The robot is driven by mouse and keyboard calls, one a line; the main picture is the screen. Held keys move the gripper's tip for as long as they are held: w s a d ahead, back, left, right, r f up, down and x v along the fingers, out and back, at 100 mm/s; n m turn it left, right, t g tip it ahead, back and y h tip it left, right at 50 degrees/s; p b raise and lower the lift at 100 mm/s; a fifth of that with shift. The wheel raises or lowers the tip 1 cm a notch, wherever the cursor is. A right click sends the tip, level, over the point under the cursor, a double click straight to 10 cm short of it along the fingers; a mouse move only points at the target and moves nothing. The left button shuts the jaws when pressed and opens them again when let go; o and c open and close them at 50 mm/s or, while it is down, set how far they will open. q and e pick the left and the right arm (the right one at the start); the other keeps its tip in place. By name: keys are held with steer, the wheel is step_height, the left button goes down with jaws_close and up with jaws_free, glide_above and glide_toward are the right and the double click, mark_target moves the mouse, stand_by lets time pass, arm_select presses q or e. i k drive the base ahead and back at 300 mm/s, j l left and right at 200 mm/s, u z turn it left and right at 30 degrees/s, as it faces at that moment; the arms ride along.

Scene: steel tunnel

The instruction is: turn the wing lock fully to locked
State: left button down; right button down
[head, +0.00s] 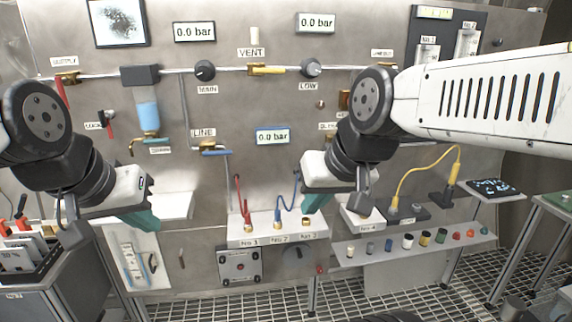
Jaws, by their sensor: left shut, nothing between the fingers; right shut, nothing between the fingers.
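A small black fitting with a red lever (109,127) sits on the wall panel beside a label that seems to read LOCK. A square grey plate (239,266) with a small dark centre and corner screws is low on the wall. I cannot tell for sure which is the wing lock, or its position. My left gripper (140,218) is shut and empty, with teal fingers, below the lever and left of the plate. My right gripper (318,200) is shut and empty, in front of the white shelf, above and right of the plate.
A white shelf (262,238) with red and blue leads juts out at centre. A lower shelf (390,255) carries several small coloured items. A grey cart (60,280) with cards stands at left. A yellow cable (415,172) hangs at right. Grating floor (400,300) is mostly clear.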

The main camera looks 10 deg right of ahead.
mark_target(104, 119)
steer(key=i+u, duration=0.25)
steer(key=u, duration=0.15)
steer(key=i+l+u, duration=0.1)
steer(key=i+u, duration=0.25)
steer(key=i+l+u, duration=0.15)
steer(key=u, duration=0.25)
